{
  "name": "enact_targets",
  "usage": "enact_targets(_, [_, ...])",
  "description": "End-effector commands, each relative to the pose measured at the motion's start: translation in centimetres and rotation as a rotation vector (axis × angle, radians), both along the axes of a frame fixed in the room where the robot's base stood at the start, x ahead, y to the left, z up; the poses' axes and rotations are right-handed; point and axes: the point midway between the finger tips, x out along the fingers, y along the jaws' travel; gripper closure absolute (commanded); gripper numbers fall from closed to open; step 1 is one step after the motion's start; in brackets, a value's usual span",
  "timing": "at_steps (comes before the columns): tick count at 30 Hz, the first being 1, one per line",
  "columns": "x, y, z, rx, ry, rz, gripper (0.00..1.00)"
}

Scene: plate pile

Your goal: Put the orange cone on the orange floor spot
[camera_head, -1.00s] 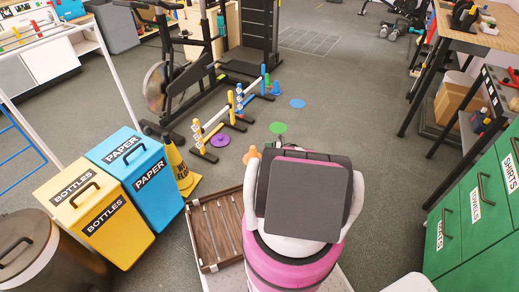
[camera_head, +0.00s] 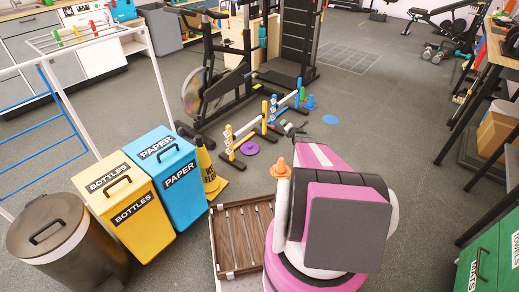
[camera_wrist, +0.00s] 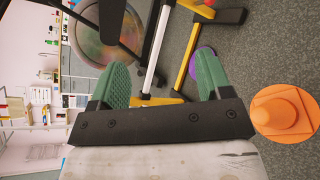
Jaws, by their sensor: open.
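The orange cone (camera_head: 281,167) stands upright on the grey floor, just left of my pink arm in the head view.
A purple spot (camera_head: 249,148) and a blue spot (camera_head: 331,119) lie on the floor. A yellow sign (camera_head: 208,172), the bins (camera_head: 172,180) and a brown slatted tray (camera_head: 242,240) are left.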

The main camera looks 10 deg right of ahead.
Motion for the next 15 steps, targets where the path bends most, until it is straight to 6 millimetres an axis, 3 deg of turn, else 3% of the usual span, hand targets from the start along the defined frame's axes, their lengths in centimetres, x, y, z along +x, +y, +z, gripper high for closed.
enact_targets(1, [-1.5,1.4,2.7,0.089,0.037,-0.093,0.28])
enact_targets(3, [-2.7,2.4,4.8,0.228,0.095,-0.233,0.28])
enact_targets(8, [-7.2,5.5,8.9,0.556,0.217,-0.556,0.28])
enact_targets(11, [-11.0,8.2,11.0,0.759,0.295,-0.757,0.28])
enact_targets(15, [-17.4,12.7,13.5,1.024,0.412,-1.05,0.28])
